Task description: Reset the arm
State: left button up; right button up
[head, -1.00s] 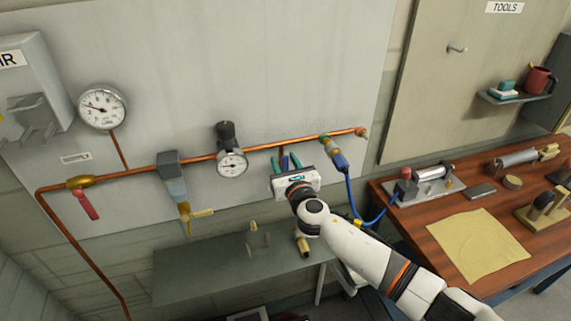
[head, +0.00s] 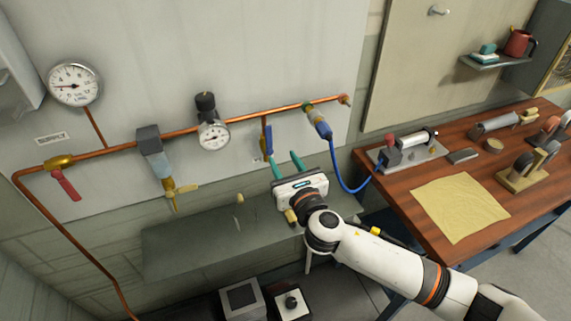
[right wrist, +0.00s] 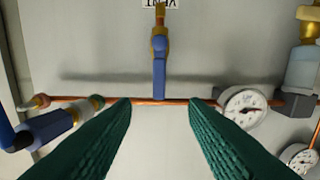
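My right gripper (head: 287,167) is in front of the wall panel, just below the copper pipe (head: 236,122). In the right wrist view its two green fingers (right wrist: 160,110) stand wide apart with nothing between them. A small valve with a blue handle (right wrist: 159,68) shows beyond the fingertips, apart from them. The same blue handle (head: 268,140) shows in the head view, just left of and above the gripper. My left gripper is in neither view.
A grey shelf (head: 190,245) lies below the pipe. A blue hose (head: 345,183) runs from a coupling (head: 319,122) to the wooden bench (head: 400,190) at right, which holds a yellow cloth (head: 459,206) and several tools. Gauges (head: 74,84) and a red-handled valve (head: 66,183) are at left.

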dwell(0.4)
